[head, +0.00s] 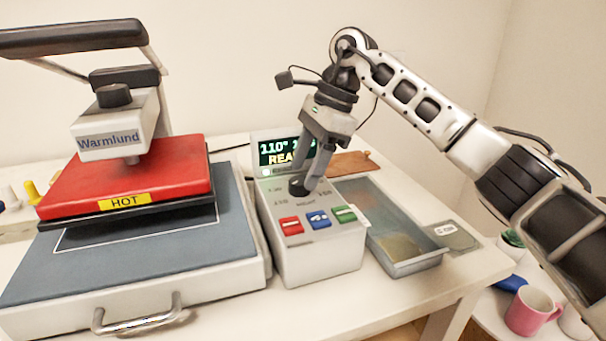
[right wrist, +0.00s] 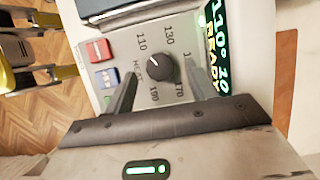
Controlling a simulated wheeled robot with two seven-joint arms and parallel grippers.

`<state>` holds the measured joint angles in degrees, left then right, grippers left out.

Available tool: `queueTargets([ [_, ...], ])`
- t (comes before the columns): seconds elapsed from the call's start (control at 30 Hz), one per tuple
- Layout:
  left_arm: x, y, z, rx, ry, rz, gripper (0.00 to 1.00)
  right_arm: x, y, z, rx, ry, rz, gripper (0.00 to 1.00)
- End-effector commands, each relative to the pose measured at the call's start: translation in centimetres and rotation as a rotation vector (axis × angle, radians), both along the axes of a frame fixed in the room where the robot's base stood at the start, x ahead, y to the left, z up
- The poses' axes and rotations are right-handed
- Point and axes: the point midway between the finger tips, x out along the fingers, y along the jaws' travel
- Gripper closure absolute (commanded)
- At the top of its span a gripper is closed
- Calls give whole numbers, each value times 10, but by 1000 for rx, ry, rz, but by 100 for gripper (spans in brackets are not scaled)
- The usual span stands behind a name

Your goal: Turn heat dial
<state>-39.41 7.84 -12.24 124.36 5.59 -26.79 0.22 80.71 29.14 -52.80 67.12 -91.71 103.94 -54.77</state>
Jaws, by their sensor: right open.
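The heat dial (head: 298,187) is a dark round knob on the sloped face of the grey control box (head: 320,262). In the right wrist view the dial (right wrist: 139,69) has numbers such as 110, 130 and 100 around it. My right gripper (head: 312,180) points down over the dial. Its two fingers (right wrist: 160,88) are open, one on each side of the dial, and do not appear closed on it. The display (head: 283,154) reads 110° and "READY", partly hidden by the gripper.
Red (head: 291,226), blue (head: 319,219) and green (head: 345,214) buttons sit in front of the dial. A heat press with a red top (head: 130,178) marked HOT stands left. A metal tray (head: 410,262) lies right of the box. A pink mug (head: 531,311) stands lower right.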

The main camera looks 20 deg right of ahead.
Motion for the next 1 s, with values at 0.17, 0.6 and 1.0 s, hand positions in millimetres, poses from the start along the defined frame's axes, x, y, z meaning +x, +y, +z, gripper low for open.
queueTargets([
  [0.17, -1, 0, 0, -1, 2, 1, 100, 0, 7, -16, 0, 1, 1, 44],
  [0.6, -3, 0, -1, -1, 6, 2, 100, 0, 8, -19, 0, 0, 1, 69],
  [1.0, -2, 0, -1, -2, 5, 2, 100, -1, 8, -19, -1, 0, -25, 89],
])
